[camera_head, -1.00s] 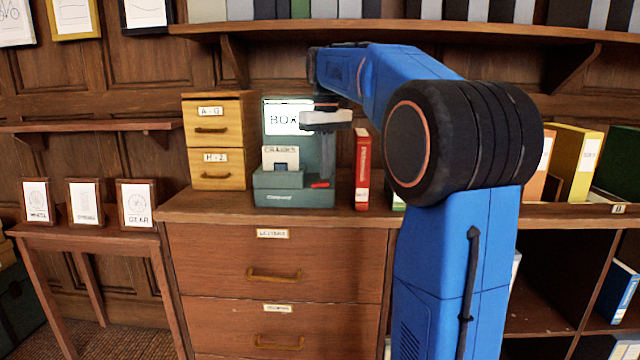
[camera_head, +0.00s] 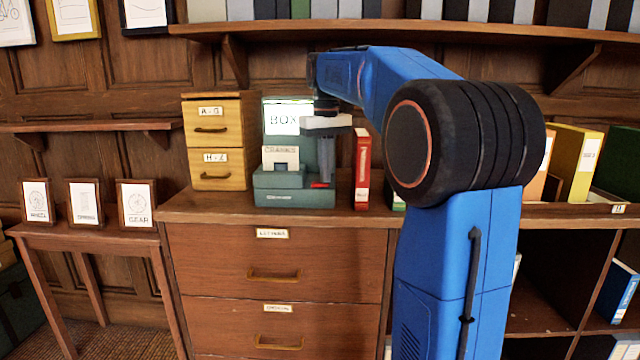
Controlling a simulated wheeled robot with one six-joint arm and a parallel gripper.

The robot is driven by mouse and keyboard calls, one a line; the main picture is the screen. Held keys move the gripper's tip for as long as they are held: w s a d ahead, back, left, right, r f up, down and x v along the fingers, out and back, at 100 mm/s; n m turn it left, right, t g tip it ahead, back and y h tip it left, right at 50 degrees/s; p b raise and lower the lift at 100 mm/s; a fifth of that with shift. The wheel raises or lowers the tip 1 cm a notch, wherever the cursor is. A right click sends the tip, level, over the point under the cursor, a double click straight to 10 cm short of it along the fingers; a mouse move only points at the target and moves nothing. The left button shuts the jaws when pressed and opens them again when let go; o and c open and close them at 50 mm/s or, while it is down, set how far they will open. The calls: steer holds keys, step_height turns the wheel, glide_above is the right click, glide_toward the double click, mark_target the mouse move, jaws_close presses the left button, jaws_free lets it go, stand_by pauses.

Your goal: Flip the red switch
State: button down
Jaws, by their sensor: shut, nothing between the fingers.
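The red switch (camera_head: 319,185) is a small red piece on the top of the base of a green device (camera_head: 290,198). The device stands on the wooden drawer cabinet and has a lit screen marked "BOX" (camera_head: 284,119). My gripper (camera_head: 325,180) points straight down over the right side of the base, its fingers shut and empty. Its fingertips are at the red switch and hide part of it. I cannot tell whether they touch it.
A card block (camera_head: 280,157) sits on the device, left of my gripper. A small two-drawer box (camera_head: 217,140) stands to the left and a red book (camera_head: 361,170) close on the right. A shelf (camera_head: 440,31) runs above my arm.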

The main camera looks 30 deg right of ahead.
steer(key=shift+f, duration=0.2)
step_height(320, 180, up, 7)
stand_by(1.1)
stand_by(0.5)
steer(key=shift+s+a+f, duration=0.1)
steer(key=shift+s+a, duration=0.2)
steer(key=s+a+f+t, duration=0.2)
steer(key=s+a+f, duration=0.85)
steer(key=s, duration=0.45)
steer(key=s+a+f+t, duration=0.1)
steer(key=s+a+f, duration=0.1)
steer(key=s+f, duration=0.5)
steer(key=s+a+f+t, duration=0.1)
steer(key=s+a+f, duration=0.1)
steer(key=s+f, duration=0.5)
step_height(320, 180, down, 6)
steer(key=shift+s+a+f+n+t, duration=0.1)
steer(key=shift+s+a+n+t, duration=0.2)
steer(key=shift+a+n+t, duration=0.1)
